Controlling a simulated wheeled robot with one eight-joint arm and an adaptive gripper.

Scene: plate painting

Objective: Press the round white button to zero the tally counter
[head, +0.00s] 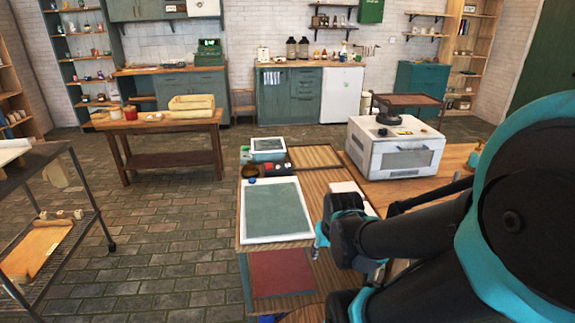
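I cannot make out a tally counter or a round white button for certain. A small dark object with red parts (277,168) sits on the worktable behind the white-framed grey-green panel (275,211), too small to identify. A white object (350,190) lies partly hidden behind my arm. My gripper (320,237) is over the worktable, right of the panel. It is seen from behind, small and partly covered by my arm, so its fingers are unclear and I see nothing held in it.
A white oven-like box (400,158) stands on the table at the back right. A small brown bowl (249,171) and a white-framed box (268,145) are at the table's back left. A dark wire rack cart (95,215) stands at left; brick floor between is clear.

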